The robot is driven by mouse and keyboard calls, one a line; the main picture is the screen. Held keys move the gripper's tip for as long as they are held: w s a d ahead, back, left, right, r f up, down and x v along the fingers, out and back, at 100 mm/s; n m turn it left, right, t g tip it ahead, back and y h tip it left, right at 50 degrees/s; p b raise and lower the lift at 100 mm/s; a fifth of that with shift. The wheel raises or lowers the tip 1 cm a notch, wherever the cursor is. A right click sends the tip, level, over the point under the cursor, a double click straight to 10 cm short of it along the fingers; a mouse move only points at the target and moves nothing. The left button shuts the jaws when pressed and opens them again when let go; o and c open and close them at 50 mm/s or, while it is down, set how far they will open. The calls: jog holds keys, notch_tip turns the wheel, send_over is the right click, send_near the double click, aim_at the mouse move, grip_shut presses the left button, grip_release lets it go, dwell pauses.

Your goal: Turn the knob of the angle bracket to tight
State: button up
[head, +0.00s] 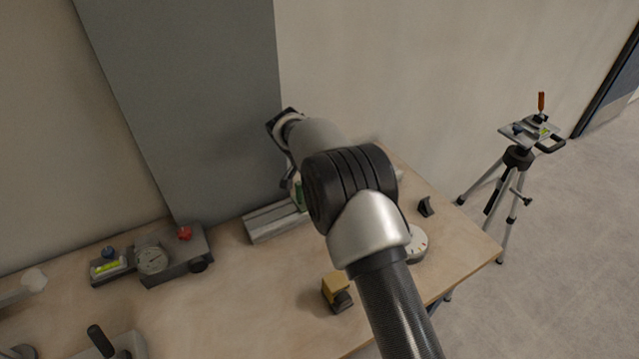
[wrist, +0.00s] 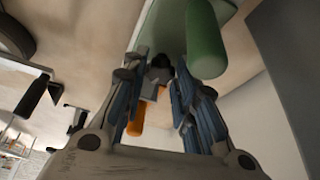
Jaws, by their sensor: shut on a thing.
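My gripper (wrist: 158,80) is shut on a small dark knob (wrist: 160,62) in the wrist view, with a finger on each side of it. I take this for the knob of the angle bracket. A green rounded bar (wrist: 206,40) lies close by on the right, and a green plate is above it. In the head view my gripper (head: 288,181) is mostly hidden behind my arm, beside a green part (head: 298,194) over the grey slotted rail (head: 268,224). The knob cannot be seen there, and its setting cannot be read.
A wooden table (head: 250,290) carries a block with a dial (head: 152,260) and red knob (head: 184,233), a yellow-and-black piece (head: 336,290), a white round dial (head: 417,243) and a black wedge (head: 425,207). A grey panel stands behind. A tripod (head: 517,157) stands right.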

dwell(0.5)
jog(key=o, duration=0.8)
jog(key=v, duration=1.2)
jog(key=shift+w, duration=0.1)
